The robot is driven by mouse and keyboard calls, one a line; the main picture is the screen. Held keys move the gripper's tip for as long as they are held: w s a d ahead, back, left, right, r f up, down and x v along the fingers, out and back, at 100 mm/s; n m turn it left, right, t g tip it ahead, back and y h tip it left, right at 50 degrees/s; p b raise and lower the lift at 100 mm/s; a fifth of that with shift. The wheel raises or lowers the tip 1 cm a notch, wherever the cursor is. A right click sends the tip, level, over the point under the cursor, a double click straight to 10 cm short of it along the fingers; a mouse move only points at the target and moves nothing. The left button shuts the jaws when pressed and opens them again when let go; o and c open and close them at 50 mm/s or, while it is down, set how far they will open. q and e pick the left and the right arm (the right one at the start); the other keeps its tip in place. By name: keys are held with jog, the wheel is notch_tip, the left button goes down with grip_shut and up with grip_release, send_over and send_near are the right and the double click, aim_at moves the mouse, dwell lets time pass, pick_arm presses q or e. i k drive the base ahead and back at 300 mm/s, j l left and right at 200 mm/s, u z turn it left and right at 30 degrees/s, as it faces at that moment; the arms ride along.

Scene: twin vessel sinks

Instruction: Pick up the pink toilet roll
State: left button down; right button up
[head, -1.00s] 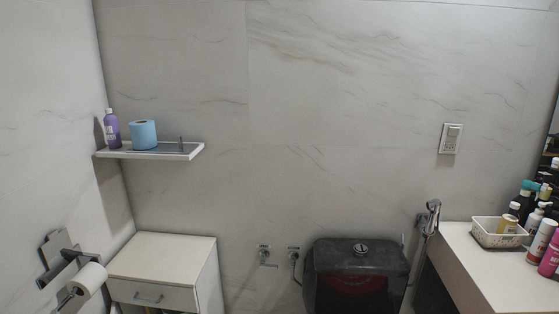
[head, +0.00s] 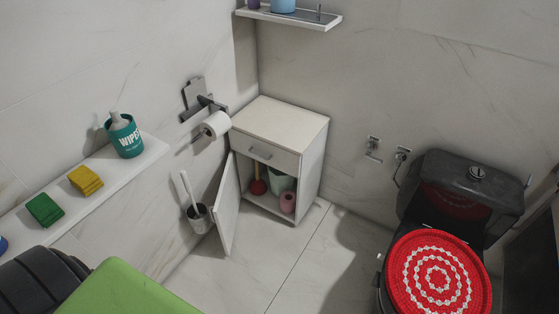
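The pink toilet roll (head: 288,202) stands low inside the small white cabinet (head: 290,112), at the right of its open compartment, in the head view. The cabinet door (head: 228,208) hangs open to the left. A red plunger (head: 258,186) is to the left of the roll. A pale green container (head: 281,181) is just behind and above it, partly hidden. Neither of my grippers is in view.
A white toilet roll (head: 216,124) hangs on a wall holder. A toilet brush holder (head: 198,216) is by the open door. The toilet with a red-and-white lid cover (head: 437,275) stands right. Tiled floor (head: 290,250) before the cabinet is clear. A green surface (head: 125,290) fills the lower left.

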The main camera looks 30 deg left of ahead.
aim_at(288, 199)
jog(key=i+j+u, duration=0.1)
jog(key=j+u, duration=0.25)
jog(key=i+j+u, duration=0.1)
jog(key=j+u, duration=0.25)
jog(key=i+j+u, duration=0.15)
jog(key=u, duration=0.2)
